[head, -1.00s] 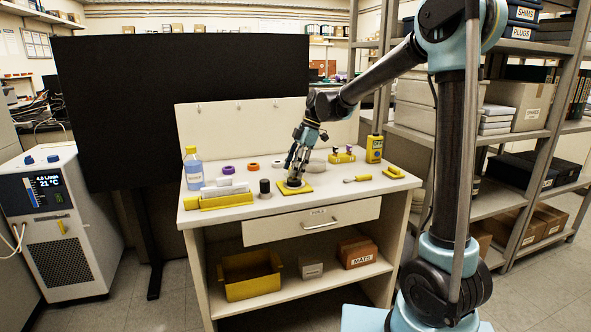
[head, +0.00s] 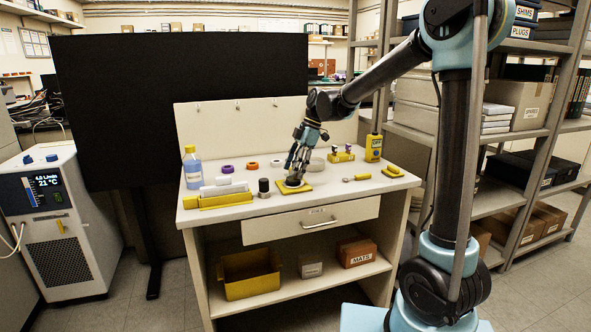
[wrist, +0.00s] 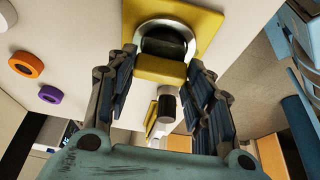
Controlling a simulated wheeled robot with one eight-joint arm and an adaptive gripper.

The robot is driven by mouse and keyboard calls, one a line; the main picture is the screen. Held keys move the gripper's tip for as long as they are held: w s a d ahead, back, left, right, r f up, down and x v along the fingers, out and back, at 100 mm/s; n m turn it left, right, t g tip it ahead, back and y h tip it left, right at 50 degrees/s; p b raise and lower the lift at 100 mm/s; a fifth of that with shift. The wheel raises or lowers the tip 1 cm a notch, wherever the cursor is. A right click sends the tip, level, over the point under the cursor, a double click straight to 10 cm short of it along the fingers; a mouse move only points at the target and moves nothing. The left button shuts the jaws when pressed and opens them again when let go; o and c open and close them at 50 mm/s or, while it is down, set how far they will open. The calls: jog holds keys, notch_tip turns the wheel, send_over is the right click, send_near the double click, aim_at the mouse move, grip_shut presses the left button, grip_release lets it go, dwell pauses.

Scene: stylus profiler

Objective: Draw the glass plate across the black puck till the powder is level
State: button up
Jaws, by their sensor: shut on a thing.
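The black puck (wrist: 167,37) sits on a square yellow mat (wrist: 205,22) near the front of the bench. Its round rim looks metallic, and its top is partly hidden. My gripper (wrist: 160,70) is shut on a yellow block (wrist: 160,69), seemingly the glass plate's grip, at the puck's near edge in the wrist view. The clear glass cannot be made out, nor can how level the powder is. In the head view, my gripper (head: 295,172) reaches down over the puck.
A dark cylinder (head: 264,188) and a yellow tray (head: 236,200) with white blocks stand left of the mat. A yellow-handled tool (head: 357,178) lies to its right. Behind are a pale ring (head: 317,166), an orange ring (head: 253,165) and a blue bottle (head: 193,170).

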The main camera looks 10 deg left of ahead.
jog(key=shift+r, duration=2.95)
jog(key=shift+s, duration=0.1)
